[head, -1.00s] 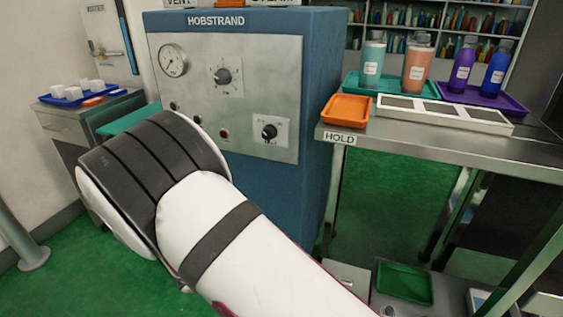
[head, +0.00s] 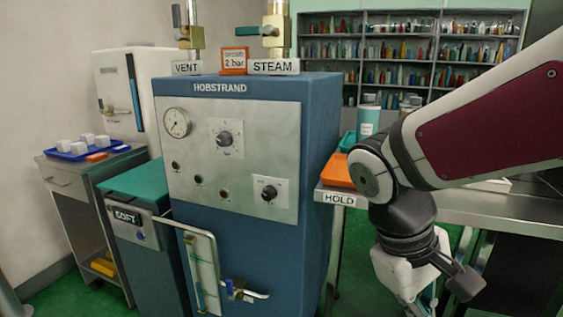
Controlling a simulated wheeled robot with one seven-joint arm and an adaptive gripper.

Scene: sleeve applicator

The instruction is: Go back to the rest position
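My arm comes in from the right in the head view and bends down at a dark joint in front of the metal table. My gripper (head: 418,278) hangs at the lower right, below the table's edge and to the right of the blue HOBSTRAND machine (head: 262,120). Its fingers are partly hidden or cut off by the frame, so I cannot tell whether they are open. I see nothing held in it. The machine has a gauge (head: 177,122), knobs and a lever (head: 245,290) on its front.
The metal table (head: 480,208) at right carries an orange tray (head: 337,172) and bottles (head: 369,118), partly hidden by my arm. Green floor shows below.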

